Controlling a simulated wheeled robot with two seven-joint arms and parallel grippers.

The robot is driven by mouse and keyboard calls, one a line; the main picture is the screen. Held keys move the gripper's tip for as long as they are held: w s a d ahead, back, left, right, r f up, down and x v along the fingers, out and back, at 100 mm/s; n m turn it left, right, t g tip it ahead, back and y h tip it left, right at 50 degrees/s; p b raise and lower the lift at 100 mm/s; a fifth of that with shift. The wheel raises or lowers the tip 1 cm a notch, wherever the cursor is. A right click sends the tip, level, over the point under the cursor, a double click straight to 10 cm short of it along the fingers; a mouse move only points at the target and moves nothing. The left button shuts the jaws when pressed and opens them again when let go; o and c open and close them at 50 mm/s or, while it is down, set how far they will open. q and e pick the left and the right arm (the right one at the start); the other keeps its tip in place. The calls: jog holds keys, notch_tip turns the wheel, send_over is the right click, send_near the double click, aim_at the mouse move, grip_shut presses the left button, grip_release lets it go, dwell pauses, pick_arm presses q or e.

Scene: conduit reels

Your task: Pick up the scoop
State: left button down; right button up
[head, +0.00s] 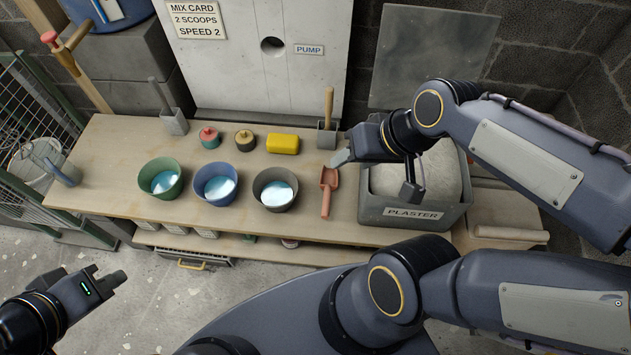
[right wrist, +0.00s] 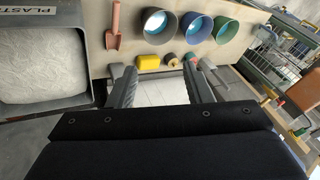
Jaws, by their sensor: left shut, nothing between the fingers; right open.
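The scoop (head: 328,180) is salmon-red and lies on the wooden bench between the dark grey bowl and the plaster bin, its handle pointing to the front edge. The scoop also shows in the right wrist view (right wrist: 116,32), at the upper left. My right gripper (head: 377,175) is open and empty, above the left part of the plaster bin, to the right of the scoop and not touching it. Its spread fingers also show in the right wrist view (right wrist: 162,88). My left gripper (head: 117,281) is shut and empty, over the floor in front of the bench.
The plaster bin (head: 397,213) holds white powder. Green (head: 160,190), blue (head: 230,178) and dark grey (head: 285,180) bowls stand left of the scoop. Bare bench lies around the scoop.

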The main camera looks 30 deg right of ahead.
jog(key=w+d+f+m+g+b, duration=0.1)
jog(key=w+f+b, duration=0.45)
jog(key=f, duration=0.35)
jog(key=m+g+h+b, duration=0.2)
jog(key=b, duration=1.1)
send_over(328, 195)
jog(key=d, duration=0.1)
notch_tip(328, 195, down, 24)
jog(key=f, duration=0.5)
jog(key=a+f+b, duration=0.1)
jog(key=f, duration=0.1)
jog(key=shift+a+f, duration=0.1)
jog(key=shift+f, duration=0.1)
grip_shut()
jog(key=shift+r, duration=0.1)
